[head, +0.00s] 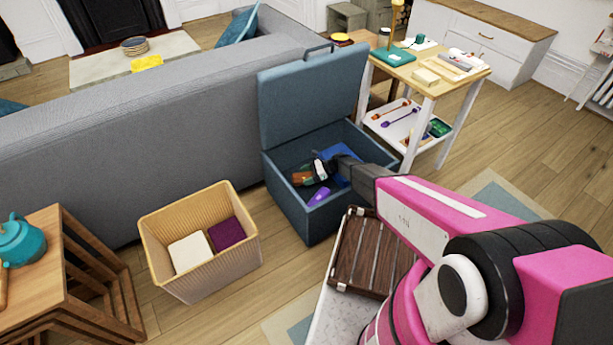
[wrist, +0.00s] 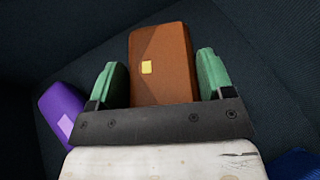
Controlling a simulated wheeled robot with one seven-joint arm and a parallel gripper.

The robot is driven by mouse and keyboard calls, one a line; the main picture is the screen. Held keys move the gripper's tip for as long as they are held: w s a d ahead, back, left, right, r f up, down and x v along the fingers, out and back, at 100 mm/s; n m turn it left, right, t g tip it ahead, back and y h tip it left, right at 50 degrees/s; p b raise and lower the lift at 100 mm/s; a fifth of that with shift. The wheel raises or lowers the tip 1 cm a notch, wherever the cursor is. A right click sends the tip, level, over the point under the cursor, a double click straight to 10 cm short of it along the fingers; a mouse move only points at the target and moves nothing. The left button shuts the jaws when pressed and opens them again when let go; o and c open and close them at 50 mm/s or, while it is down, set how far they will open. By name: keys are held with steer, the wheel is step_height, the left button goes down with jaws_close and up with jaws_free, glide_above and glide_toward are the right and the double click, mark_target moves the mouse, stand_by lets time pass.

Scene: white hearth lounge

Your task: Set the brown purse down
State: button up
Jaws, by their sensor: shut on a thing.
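The brown purse (wrist: 160,62), with a small yellow clasp, is between the two green fingers of my gripper (wrist: 162,82) in the wrist view. My gripper is shut on it. In the head view my gripper (head: 318,168) reaches down inside an open blue-grey storage box (head: 303,215), and part of the purse (head: 300,178) shows at its tip. The wrist view shows the dark inside of the box around the purse. I cannot tell whether the purse touches the box floor.
A purple item (head: 319,197) and a blue item (head: 343,153) lie in the box near my gripper. The box lid (head: 305,95) stands raised at the back. A wicker basket (head: 205,278) stands left, a side table (head: 440,78) right, and a grey sofa (head: 150,150) behind.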

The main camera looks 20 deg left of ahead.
steer(key=shift+f, duration=0.45)
steer(key=o, duration=0.9)
steer(key=shift+o, duration=0.2)
steer(key=shift+r, duration=0.55)
steer(key=v, duration=1.2)
